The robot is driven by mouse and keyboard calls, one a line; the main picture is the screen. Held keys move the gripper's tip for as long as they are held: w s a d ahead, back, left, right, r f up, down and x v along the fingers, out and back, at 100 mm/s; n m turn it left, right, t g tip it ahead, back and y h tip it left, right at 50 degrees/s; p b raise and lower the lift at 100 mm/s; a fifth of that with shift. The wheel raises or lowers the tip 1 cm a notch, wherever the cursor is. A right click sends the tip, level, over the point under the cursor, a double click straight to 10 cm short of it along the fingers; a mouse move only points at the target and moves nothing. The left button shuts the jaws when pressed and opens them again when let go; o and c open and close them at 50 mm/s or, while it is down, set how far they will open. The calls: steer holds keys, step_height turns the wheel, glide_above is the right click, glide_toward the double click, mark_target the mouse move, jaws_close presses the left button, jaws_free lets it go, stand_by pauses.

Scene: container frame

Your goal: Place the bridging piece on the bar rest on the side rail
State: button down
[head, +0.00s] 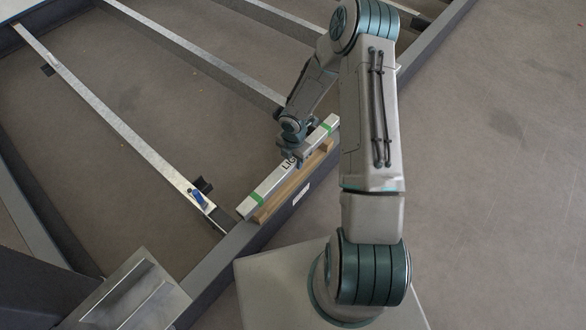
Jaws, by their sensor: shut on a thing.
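The bridging piece (263,191) is a silver metal bar with a green band near each end and dark lettering in the middle. My gripper (292,158) is shut on it near its middle, from above. The bar rest (296,187) is a tan wooden strip on the dark grey side rail (237,246). The bar runs along the rest, nearly parallel to it, on its left side in the picture, and hides part of it. I cannot tell whether the bar touches the rest or is held just above it. The fingertips are small and partly hidden.
Silver cross bars (110,118) span the frame left of the rail. One has a blue-handled clamp (198,198) near its end, close to the bridging piece. A grey metal plate (140,295) is at lower left. The floor (500,170) right of the rail is clear.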

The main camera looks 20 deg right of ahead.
mark_target(293, 166)
steer(key=shift+a+f+b, duration=0.1)
steer(key=shift+f+b, duration=0.95)
steer(key=shift+f, duration=0.95)
steer(key=shift+f, duration=0.2)
steer(key=c, duration=0.9)
jaws_free()
steer(key=shift+r, duration=0.1)
